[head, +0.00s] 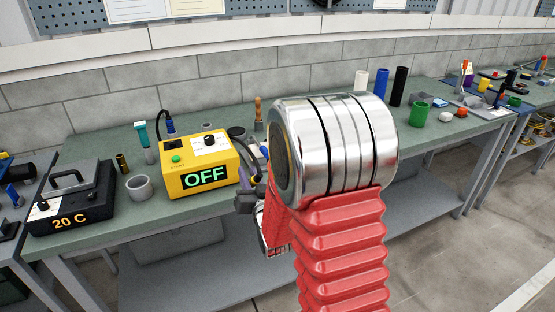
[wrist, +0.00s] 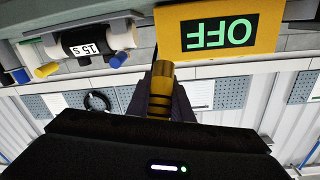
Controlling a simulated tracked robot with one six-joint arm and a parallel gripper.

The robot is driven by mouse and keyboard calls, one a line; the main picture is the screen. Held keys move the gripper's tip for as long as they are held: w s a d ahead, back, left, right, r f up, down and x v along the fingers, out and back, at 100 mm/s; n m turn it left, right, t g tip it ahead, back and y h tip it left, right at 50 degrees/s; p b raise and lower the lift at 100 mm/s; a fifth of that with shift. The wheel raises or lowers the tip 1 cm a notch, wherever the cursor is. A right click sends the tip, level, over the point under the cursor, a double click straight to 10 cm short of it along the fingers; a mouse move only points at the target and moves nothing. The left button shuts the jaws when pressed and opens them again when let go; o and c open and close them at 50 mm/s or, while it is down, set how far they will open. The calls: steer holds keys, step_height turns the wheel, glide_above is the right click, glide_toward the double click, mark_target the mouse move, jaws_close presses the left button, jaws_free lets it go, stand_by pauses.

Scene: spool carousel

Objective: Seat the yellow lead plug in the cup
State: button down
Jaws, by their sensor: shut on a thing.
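My gripper (wrist: 160,98) is shut on a yellow-gold plug with black bands (wrist: 160,80), whose tip sticks out past the jaws. In the wrist view, which is upside down, the plug tip overlaps the edge of the yellow box with the OFF display (wrist: 208,28). In the head view my gripper (head: 249,193) is mostly hidden behind my arm, close to the right side of the yellow box (head: 190,187). A grey open-topped cup (head: 139,189) stands on the bench left of that box. A green cup (head: 418,119) stands farther right. I cannot tell which is the task's cup.
A black box reading 20 C (head: 70,218) is at left. A brass cylinder (head: 122,163) and a teal-handled tool (head: 143,140) stand near the grey cup. White, blue and black cylinders (head: 381,84) stand at the back right. My arm hides the bench's middle.

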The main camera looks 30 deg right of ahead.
steer(key=a+f+n+y, duration=0.2)
steer(key=a+f+y, duration=0.1)
steer(key=a, duration=1)
steer(key=shift+a+f, duration=0.3)
steer(key=shift+f, duration=0.3)
